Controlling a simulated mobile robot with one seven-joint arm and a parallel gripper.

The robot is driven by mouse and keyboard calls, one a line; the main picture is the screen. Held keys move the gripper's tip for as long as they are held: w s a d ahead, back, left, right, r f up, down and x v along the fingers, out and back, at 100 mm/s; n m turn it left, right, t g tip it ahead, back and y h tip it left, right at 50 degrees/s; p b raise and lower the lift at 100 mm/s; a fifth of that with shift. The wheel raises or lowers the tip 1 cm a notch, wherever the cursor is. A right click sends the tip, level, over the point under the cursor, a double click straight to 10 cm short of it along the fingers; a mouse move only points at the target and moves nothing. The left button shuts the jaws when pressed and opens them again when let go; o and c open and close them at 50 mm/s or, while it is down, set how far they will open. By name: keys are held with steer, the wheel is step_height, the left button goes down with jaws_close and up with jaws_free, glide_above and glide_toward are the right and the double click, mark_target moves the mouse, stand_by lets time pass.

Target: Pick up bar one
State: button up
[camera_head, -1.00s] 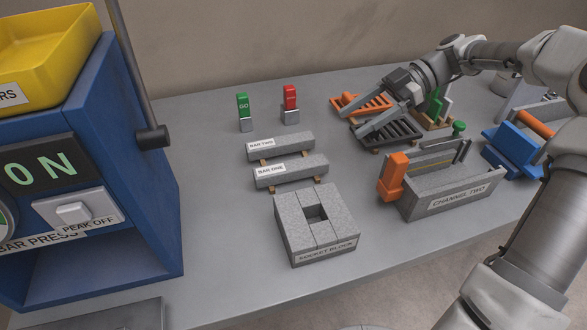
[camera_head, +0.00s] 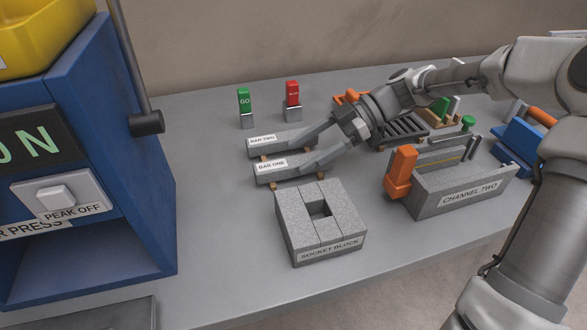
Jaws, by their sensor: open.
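Bar one (camera_head: 295,169) is a grey speckled bar with a white "BAR ONE" label at its left end. It lies raised on small wooden supports at mid-table, in front of the similar bar two (camera_head: 285,142). My gripper (camera_head: 313,152) is open, reaching in from the right. Its two grey fingers point left and down, and their tips overlap the right ends of the two bars in the picture. I cannot tell whether they touch or hover above. The fingers partly hide the right ends of both bars.
The socket block (camera_head: 335,232) stands just in front of bar one. Green (camera_head: 245,101) and red (camera_head: 292,93) labelled pieces stand behind the bars. Channel two (camera_head: 465,192) with an orange part is at right. A blue bar press (camera_head: 95,155) fills the left.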

mark_target(296, 160)
steer(key=shift+s+a+f+b, duration=0.15)
steer(key=shift+a+f+b, duration=0.05)
steer(key=shift+a+f, duration=0.35)
steer(key=shift+s+a+f+b, duration=0.15)
steer(key=shift+a+f, duration=0.25)
steer(key=shift+f, duration=0.1)
steer(key=shift+s+a+f, duration=0.1)
steer(key=shift+a, duration=0.3)
jaws_close()
